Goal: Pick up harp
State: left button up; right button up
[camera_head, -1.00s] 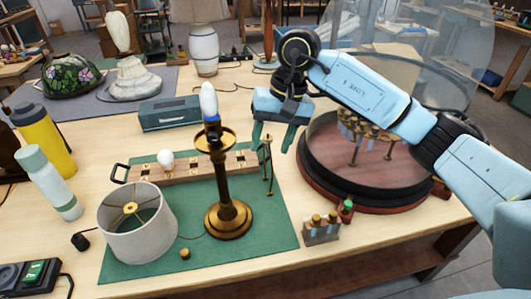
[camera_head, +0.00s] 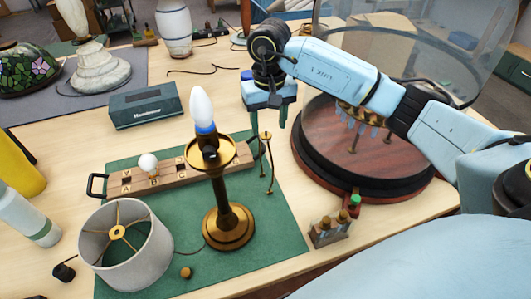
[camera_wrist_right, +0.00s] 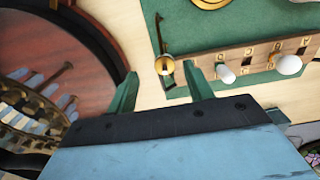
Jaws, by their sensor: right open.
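The harp, a thin brass wire piece with small round ends (camera_head: 268,160), stands on the right edge of the green mat (camera_head: 280,247), beside the wooden socket board. My right gripper (camera_head: 266,115) is open and empty, just behind and above the harp in the head view. In the right wrist view, a brass round end of the harp (camera_wrist_right: 164,65) shows just beyond the open fingers (camera_wrist_right: 162,88), roughly between their tips, not visibly touching them. My left gripper is not in view.
The brass lamp base with a bulb (camera_head: 226,225) stands left of the harp. The wooden board (camera_head: 205,163) holds a bulb. A glass-domed round wooden base (camera_head: 345,190) stands close on the right. A white shade (camera_head: 150,250) and a small bottle rack (camera_head: 328,235) are in front.

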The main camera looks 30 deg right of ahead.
aim_at(266, 135)
jog(key=f, duration=0.1)
jog(key=f+p, duration=0.1)
jog(key=shift+w+a+f, duration=0.2)
jog(key=shift+f, duration=0.15)
notch_tip(266, 135, down, 2)
jog(key=shift+w+f, duration=0.1)
jog(key=shift+w, duration=0.05)
jog(key=shift+f, duration=0.25)
jog(key=shift+c, duration=0.3)
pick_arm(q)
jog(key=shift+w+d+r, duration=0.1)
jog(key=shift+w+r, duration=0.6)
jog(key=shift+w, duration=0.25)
pick_arm(e)
grip_shut()
